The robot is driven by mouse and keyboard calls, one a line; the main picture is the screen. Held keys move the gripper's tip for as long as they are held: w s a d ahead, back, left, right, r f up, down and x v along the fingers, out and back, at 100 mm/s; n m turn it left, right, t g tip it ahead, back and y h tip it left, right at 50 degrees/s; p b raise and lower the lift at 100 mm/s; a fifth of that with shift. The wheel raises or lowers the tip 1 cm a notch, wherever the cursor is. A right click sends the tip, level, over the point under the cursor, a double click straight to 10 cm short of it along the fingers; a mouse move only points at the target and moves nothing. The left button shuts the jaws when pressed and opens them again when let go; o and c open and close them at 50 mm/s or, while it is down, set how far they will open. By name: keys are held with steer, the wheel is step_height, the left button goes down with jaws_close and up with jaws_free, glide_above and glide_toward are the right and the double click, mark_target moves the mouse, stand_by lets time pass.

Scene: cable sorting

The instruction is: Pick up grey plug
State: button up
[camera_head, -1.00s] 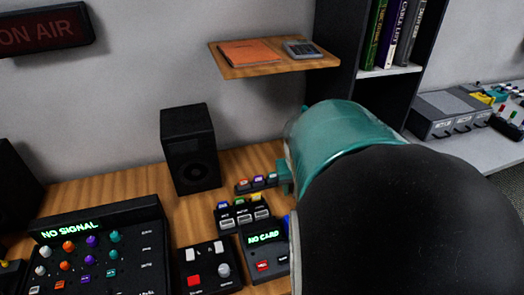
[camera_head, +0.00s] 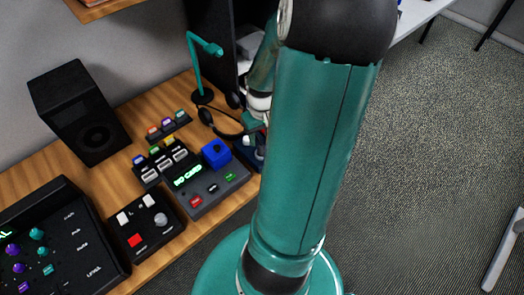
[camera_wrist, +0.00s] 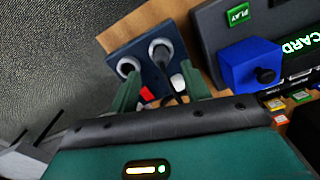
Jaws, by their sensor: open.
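In the wrist view, my gripper (camera_wrist: 160,70) has its two green fingers apart, with nothing held between them. A small dark blue panel (camera_wrist: 118,50) lies beyond the fingertips, with two round grey-rimmed fittings. A grey plug-like piece (camera_wrist: 161,49) with a dark stem is at the right fitting, roughly between the fingers; I cannot tell for sure that it is the grey plug. The left fitting (camera_wrist: 127,67) is near the left finger. Red and white pieces show between the fingers. In the head view my arm hides most of the gripper and panel.
A blue box (camera_wrist: 250,65) on a dark unit (camera_head: 212,189) stands close to the right finger in the wrist view. A teal lamp (camera_head: 196,70) and headphones (camera_head: 222,125) are near the arm in the head view. The carpeted floor (camera_head: 440,150) is open to the right.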

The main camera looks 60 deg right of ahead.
mark_target(261, 146)
steer(key=shift+w+f, duration=0.15)
steer(key=shift+f, duration=2.85)
steer(key=shift+c, duration=0.4)
jaws_close()
